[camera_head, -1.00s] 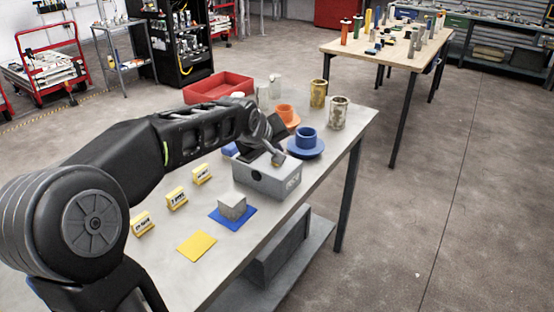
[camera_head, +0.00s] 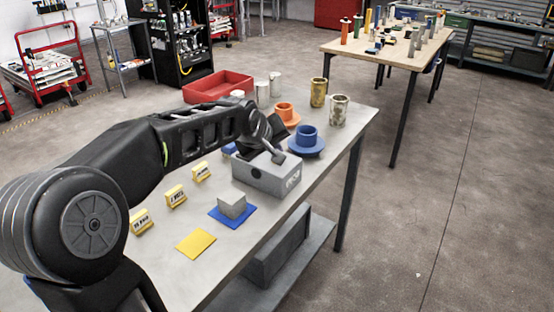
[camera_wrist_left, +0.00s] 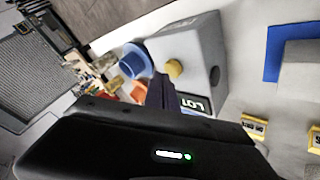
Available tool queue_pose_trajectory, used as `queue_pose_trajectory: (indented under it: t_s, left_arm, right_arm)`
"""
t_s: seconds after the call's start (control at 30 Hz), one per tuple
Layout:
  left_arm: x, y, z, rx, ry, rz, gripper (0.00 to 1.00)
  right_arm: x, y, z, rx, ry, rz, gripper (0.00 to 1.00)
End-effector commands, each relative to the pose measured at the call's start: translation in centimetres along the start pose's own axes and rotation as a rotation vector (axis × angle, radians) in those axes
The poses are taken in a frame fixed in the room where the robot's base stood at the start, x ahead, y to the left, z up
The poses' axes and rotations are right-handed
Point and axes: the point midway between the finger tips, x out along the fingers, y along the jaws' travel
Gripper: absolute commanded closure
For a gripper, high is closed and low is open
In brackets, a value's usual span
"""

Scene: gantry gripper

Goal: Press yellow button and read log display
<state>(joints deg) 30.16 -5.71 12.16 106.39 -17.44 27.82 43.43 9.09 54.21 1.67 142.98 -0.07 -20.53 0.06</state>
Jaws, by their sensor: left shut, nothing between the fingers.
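A grey box (camera_head: 266,178) stands on the table in the head view, with a dark round hole and a lettered label on its front. In the left wrist view the box (camera_wrist_left: 187,45) shows a yellow round button (camera_wrist_left: 174,69) and a dark panel with white "LOT" lettering (camera_wrist_left: 196,103). My left gripper (camera_head: 278,157) is shut and empty, pointing down at the box top. In the left wrist view its fingers (camera_wrist_left: 162,88) are close beside the button; I cannot tell whether they touch it. The button is not visible in the head view. My right gripper is out of view.
Blue (camera_head: 306,143) and orange (camera_head: 286,115) flanged parts and metal cylinders (camera_head: 339,112) stand behind the box. A red tray (camera_head: 219,85) is farther back.

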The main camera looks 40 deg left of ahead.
Motion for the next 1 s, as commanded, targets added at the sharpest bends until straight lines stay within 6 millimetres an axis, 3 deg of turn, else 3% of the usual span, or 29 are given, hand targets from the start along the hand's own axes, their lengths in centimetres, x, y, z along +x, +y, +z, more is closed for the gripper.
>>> queue_pose_trajectory:
  t_s: [1.0]
  left_arm:
    - [0.54,-0.41,0.38,0.000,0.000,0.000,1.00]
  right_arm:
    - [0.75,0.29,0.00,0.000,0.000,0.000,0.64]
